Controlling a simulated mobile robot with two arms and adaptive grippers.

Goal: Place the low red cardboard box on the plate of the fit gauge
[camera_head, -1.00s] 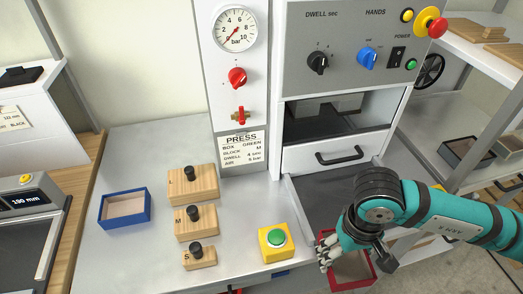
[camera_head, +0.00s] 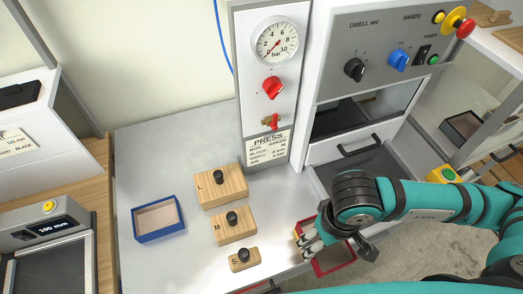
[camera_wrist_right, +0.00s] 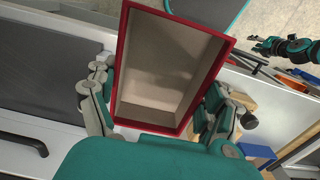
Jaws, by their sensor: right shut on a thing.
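The low red cardboard box (camera_head: 343,268) is in my right gripper (camera_head: 312,240), by the front edge of the press bench. The right wrist view shows the box (camera_wrist_right: 124,62) open side toward the camera, with a pale inside and nothing in it. The fingers of the right gripper (camera_wrist_right: 160,110) press on its two opposite sides. My left gripper (camera_wrist_right: 270,45) shows small at the right wrist view's upper right.
Between box and gauge, the bench (camera_head: 160,260) holds a blue box (camera_head: 158,232) and wooden blocks L (camera_head: 222,198), M (camera_head: 234,236) and S (camera_head: 240,264). The press column (camera_head: 258,120) rises behind. A wooden counter edge (camera_head: 103,200) borders the gauge.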

